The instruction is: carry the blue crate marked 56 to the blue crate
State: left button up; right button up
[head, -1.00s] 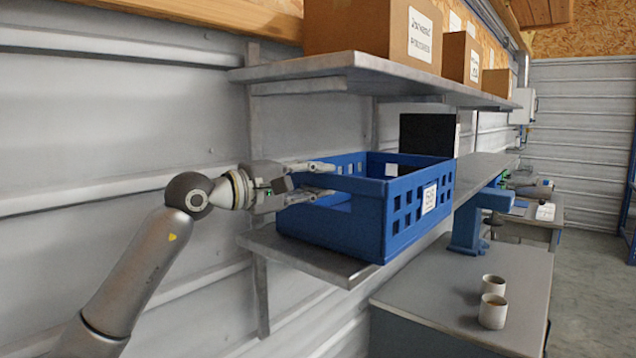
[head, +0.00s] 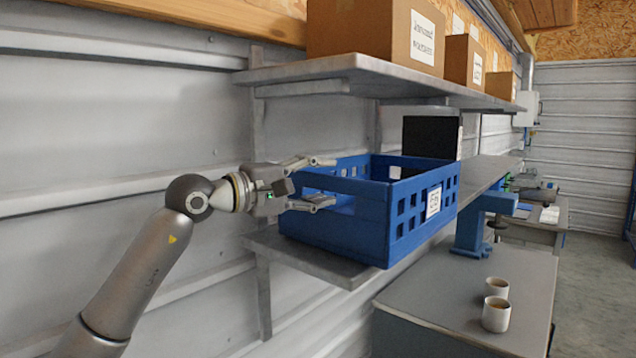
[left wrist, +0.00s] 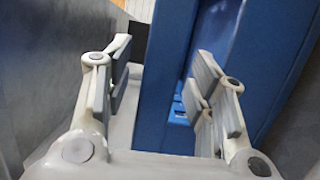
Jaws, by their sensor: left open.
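A blue crate (head: 372,223) with slotted walls sits on the lower grey shelf in the head view. A white label is on its right-hand end; I cannot read the number clearly. My left gripper (head: 318,181) is at the crate's left end, its fingers spread apart. In the left wrist view, a blue crate wall (left wrist: 160,95) stands between the two open fingers (left wrist: 165,75), with visible room on the left side. I cannot tell whether either finger touches it. I see no second blue crate, and my right gripper is not in view.
The lower shelf (head: 312,261) runs along the metal wall. An upper shelf (head: 372,82) with cardboard boxes (head: 372,33) hangs above the crate. A dark panel (head: 430,136) stands behind it. Two cups (head: 496,314) stand on a grey bench (head: 450,300) below, beside a blue bracket (head: 472,232).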

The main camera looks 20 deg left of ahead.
pick_arm(q)
jog(key=v, duration=1.1)
jog(key=shift+s+a, duration=0.25)
jog(key=shift+s, duration=0.1)
